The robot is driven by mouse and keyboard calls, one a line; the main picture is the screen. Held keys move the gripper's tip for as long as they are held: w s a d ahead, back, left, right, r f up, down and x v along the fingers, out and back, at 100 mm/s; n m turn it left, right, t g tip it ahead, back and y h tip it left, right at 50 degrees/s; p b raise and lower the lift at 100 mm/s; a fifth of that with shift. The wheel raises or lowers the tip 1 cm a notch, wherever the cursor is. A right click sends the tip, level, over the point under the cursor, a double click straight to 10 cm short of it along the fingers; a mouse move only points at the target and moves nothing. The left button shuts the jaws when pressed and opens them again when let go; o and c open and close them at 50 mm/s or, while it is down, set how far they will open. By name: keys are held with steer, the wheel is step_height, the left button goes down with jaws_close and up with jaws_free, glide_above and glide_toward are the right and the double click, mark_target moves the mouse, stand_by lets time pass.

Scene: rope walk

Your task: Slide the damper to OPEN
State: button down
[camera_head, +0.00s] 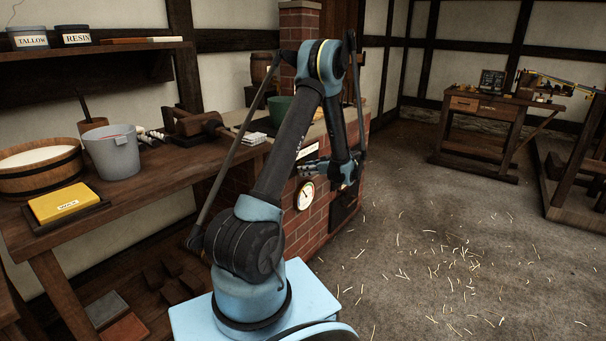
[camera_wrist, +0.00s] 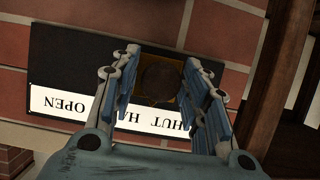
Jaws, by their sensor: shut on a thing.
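The damper's round dark knob (camera_wrist: 160,80) sits on a brownish square backing in the wrist view. It is between the two blue fingers of my gripper (camera_wrist: 161,64), which is shut on it. Behind it is a black plate (camera_wrist: 75,60) on the brick wall. A white label strip (camera_wrist: 58,103) shows upside down, with OPEN at the left, HALF partly hidden by a finger, and SHUT towards the right. The knob is near the SHUT end. In the head view my gripper (camera_head: 309,168) is at the brick stove's (camera_head: 320,230) face, and the knob is hidden.
A round gauge (camera_head: 306,196) is on the stove face just below my gripper. A workbench (camera_head: 150,185) with a grey bucket (camera_head: 112,152) and a wooden tub (camera_head: 40,170) stands at the left. A dark wooden post (camera_wrist: 270,75) is beside the plate.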

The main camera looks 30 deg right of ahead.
steer(key=w+d, duration=0.4)
steer(key=d, duration=0.6)
steer(key=shift+w+d, duration=0.3)
steer(key=shift+d, duration=0.05)
steer(key=shift+r, duration=0.1)
steer(key=c, duration=1.2)
jaws_free()
steer(key=shift+s, duration=0.1)
steer(key=v, duration=1.1)
steer(key=shift+s, duration=0.3)
steer(key=shift+d, duration=0.15)
